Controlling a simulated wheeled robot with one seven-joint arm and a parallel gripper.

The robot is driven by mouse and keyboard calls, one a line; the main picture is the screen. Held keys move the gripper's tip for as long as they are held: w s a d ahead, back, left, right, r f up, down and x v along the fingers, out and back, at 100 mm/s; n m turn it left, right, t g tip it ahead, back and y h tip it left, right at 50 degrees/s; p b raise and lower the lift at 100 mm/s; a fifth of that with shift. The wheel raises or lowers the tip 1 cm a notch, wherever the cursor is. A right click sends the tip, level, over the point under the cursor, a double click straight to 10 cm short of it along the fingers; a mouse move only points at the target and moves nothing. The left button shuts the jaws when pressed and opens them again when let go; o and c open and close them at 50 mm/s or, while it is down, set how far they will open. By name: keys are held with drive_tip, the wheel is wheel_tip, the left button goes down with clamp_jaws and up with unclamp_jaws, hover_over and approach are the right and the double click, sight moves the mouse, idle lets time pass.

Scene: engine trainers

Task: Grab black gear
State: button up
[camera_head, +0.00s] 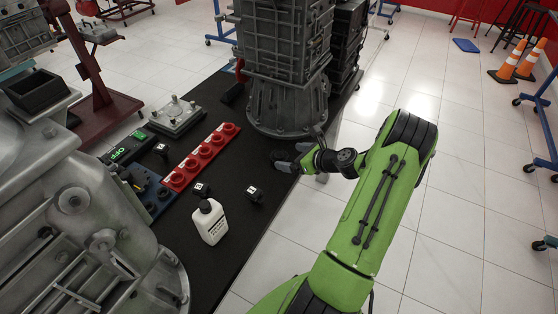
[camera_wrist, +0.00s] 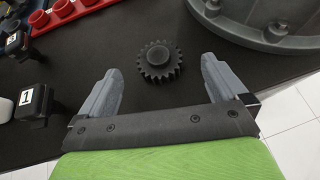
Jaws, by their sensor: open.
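The black gear (camera_wrist: 159,62) lies flat on the black table top, with a round hub on its upper face. In the wrist view it sits just beyond the fingertips, roughly midway between them. My gripper (camera_wrist: 160,78) is open and empty, its two grey fingers apart on either side of the gear's near edge, not touching it. In the head view my gripper (camera_head: 283,160) is low over the table's right edge, near the foot of the large grey housing. There the gear (camera_head: 278,155) is dark against the table and mostly hidden by the gripper.
The grey housing's round flange (camera_wrist: 268,25) stands close beyond my right finger. A black block marked 1 (camera_wrist: 33,102) is near my left finger. A red rack (camera_head: 203,157), a white bottle (camera_head: 209,222) and a grey casting (camera_head: 70,205) stand to the left. White floor lies right.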

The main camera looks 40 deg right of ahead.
sight(281, 155)
drive_tip(key=b+x, duration=0.1)
drive_tip(key=x, duration=0.4)
drive_tip(key=shift+a, duration=0.1)
drive_tip(key=shift+s+r, duration=0.15)
drive_tip(key=shift+c, duration=0.3)
drive_tip(key=c, duration=1.4)
